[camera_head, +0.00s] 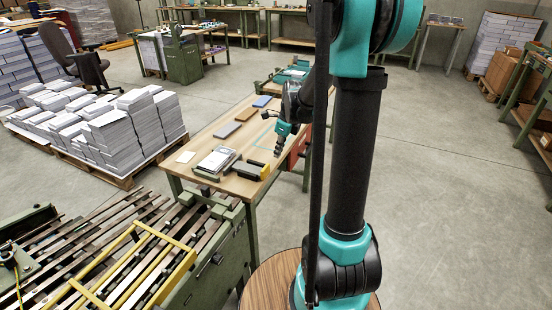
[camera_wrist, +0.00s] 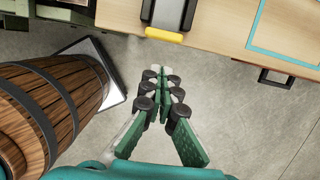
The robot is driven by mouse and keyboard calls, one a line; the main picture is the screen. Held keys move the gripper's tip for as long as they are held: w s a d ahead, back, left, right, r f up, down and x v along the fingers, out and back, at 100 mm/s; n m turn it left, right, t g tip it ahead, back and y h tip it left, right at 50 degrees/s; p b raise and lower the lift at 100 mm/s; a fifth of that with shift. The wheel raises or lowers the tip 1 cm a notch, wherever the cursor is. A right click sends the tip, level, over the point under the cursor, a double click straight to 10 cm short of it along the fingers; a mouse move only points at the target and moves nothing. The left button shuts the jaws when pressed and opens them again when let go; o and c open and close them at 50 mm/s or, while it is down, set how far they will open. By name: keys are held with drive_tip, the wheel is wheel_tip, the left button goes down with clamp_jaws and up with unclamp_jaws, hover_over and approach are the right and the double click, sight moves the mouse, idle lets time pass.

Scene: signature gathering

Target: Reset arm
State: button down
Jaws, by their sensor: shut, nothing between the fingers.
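My gripper (camera_head: 280,145) is at the right side of the wooden table in the head view, pointing down. In the wrist view my gripper (camera_wrist: 161,78) has its green fingers together at the tips, with nothing between them. The floor lies behind the fingertips there. The table (camera_head: 188,171) also shows along the top of the wrist view (camera_wrist: 220,28). My arm stands upright in front of the head view and hides part of the room.
On the table are a black device with a yellow handle (camera_head: 250,169), a stack of papers (camera_head: 215,160), a white card (camera_head: 186,157) and several flat blocks (camera_head: 227,130). Paper stacks on a pallet (camera_head: 128,180) stand left. A slatted machine (camera_head: 200,285) is at lower left. Floor at right (camera_head: 440,180) is clear.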

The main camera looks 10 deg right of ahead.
drive_tip(key=shift+r, duration=0.2)
drive_tip(key=shift+d, duration=0.1)
idle(0.5)
drive_tip(key=shift+t+y, duration=0.5)
drive_tip(key=shift+y, duration=0.2)
drive_tip(key=s+d, duration=0.3)
drive_tip(key=d, duration=0.1)
drive_tip(key=shift+f, duration=0.25)
drive_tip(key=w+a+f, duration=0.4)
drive_tip(key=a+f, duration=0.2)
drive_tip(key=f, duration=0.3)
drive_tip(key=shift+w+a, duration=0.15)
drive_tip(key=shift+w, duration=0.15)
drive_tip(key=shift+f, duration=0.1)
